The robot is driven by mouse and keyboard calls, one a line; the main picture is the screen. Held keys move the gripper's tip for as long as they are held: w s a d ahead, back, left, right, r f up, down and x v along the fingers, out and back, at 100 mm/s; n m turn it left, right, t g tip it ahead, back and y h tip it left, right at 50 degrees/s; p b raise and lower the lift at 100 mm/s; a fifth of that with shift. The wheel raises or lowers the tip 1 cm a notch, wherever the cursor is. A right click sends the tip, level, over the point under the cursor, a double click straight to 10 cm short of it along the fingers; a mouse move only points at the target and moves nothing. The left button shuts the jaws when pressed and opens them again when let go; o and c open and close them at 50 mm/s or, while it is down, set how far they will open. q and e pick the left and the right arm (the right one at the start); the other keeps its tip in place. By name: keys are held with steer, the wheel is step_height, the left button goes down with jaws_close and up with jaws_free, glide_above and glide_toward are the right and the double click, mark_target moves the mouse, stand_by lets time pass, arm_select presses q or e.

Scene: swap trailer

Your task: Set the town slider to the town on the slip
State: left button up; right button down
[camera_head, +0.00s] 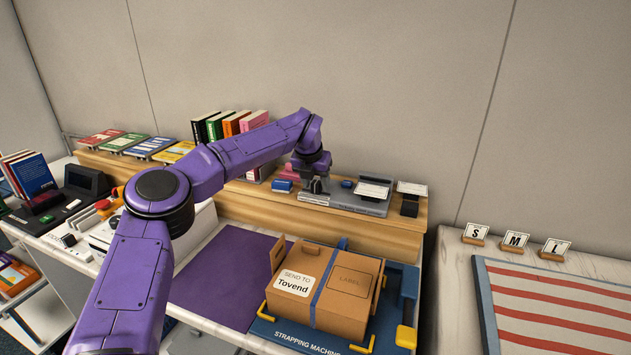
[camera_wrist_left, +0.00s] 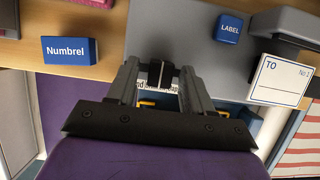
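The slip, a white "SEND TO Tovend" label (camera_head: 295,283), is on the cardboard box. The grey label machine (camera_head: 345,204) stands on the wooden shelf. My left gripper (camera_head: 318,187) is over its left part, pointing down. In the left wrist view, a small dark knob (camera_wrist_left: 160,74), apparently the slider's, is between the open fingers of my left gripper (camera_wrist_left: 159,68), with gaps beside it. Lettering behind the knob is mostly hidden and unreadable. A blue "Numbrel" plate (camera_wrist_left: 69,50) is left of the fingers. My right gripper is out of view.
A blue "LABEL" button (camera_wrist_left: 229,29) and a white "TO" card (camera_wrist_left: 281,81) are right of the fingers. The cardboard box (camera_head: 340,313) sits on the blue strapping machine below the shelf. Several books (camera_head: 230,124) stand at the shelf's back left. A purple mat (camera_head: 225,280) is bare.

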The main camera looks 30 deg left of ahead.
arm_select(q)
jaws_close()
steer(key=shift+s+a+r+p, duration=0.1)
steer(key=shift+s+a+p, duration=0.1)
steer(key=shift+a, duration=0.65)
steer(key=shift+s+a+p, duration=0.1)
steer(key=shift+s+a, duration=0.05)
steer(key=shift+a, duration=0.7)
steer(key=shift+o, duration=1)
jaws_free()
steer(key=shift+r, duration=0.1)
steer(key=shift+a, duration=0.1)
steer(key=shift+f, duration=0.2)
steer(key=b+v, duration=0.1)
steer(key=v, duration=0.9)
steer(key=shift+r+b, duration=0.25)
steer(key=shift+b, duration=0.1)
steer(key=shift+s, duration=0.1)
